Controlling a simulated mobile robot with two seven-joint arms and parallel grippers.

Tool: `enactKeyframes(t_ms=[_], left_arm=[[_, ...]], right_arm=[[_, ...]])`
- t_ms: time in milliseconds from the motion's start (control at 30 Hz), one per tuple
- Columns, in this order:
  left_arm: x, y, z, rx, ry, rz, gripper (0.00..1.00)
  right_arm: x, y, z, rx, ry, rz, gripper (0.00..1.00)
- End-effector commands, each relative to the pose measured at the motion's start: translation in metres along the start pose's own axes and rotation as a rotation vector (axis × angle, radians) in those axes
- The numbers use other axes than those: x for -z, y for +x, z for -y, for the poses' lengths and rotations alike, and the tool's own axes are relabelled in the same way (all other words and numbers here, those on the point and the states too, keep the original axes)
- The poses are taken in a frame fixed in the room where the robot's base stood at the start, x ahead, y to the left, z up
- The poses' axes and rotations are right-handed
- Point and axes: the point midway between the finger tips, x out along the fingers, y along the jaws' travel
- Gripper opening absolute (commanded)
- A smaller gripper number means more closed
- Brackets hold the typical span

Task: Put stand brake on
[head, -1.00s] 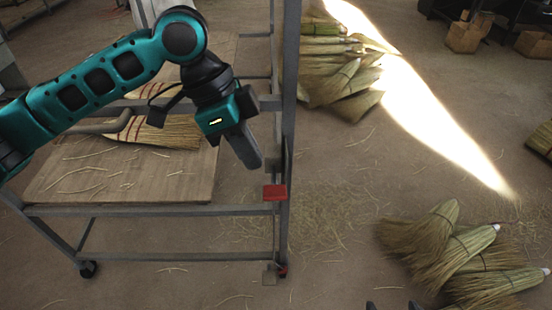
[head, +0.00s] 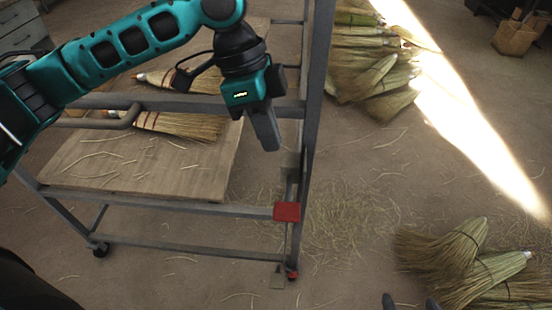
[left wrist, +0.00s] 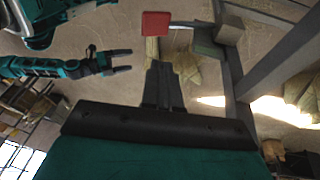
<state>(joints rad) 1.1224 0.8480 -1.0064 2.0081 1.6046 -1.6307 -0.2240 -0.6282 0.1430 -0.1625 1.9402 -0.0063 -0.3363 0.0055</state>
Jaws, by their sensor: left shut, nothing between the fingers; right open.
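The grey metal stand (head: 180,104) has a red plate (head: 287,211) on its near right post, which also shows at the top of the left wrist view (left wrist: 155,23). A smaller red part (head: 292,275) sits low at the foot of that post; I cannot tell which red part is the brake. My left gripper (head: 267,140) is shut and empty, pointing down above the red plate and apart from it. My right gripper (head: 408,301) shows only its fingertips at the bottom edge; it is open and empty in the left wrist view (left wrist: 128,60).
A wooden board (head: 150,178) on the stand carries brooms (head: 185,125) and loose straw. A caster (head: 100,250) is at the near left corner.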

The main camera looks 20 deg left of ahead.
Motion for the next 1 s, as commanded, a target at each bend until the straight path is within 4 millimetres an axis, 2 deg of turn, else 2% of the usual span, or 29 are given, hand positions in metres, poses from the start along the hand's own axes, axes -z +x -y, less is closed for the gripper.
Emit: enactKeyframes(t_ms=[300, 500, 700, 1000], left_arm=[[-0.001, 0.067, -0.001, -0.005, 0.000, 0.000, 0.00], [-0.004, 0.104, -0.004, -0.003, 0.001, 0.001, 0.00], [-0.010, 0.123, -0.010, -0.002, 0.001, 0.000, 0.00], [-0.011, 0.127, -0.012, 0.000, 0.001, -0.001, 0.00]], right_arm=[[-0.011, 0.008, 0.000, 0.000, 0.000, 0.000, 0.84], [-0.015, 0.011, 0.000, 0.000, -0.001, -0.001, 0.84], [-0.016, 0.013, 0.000, 0.000, -0.001, -0.004, 0.84], [-0.015, 0.014, 0.000, 0.000, -0.001, -0.005, 0.84]])
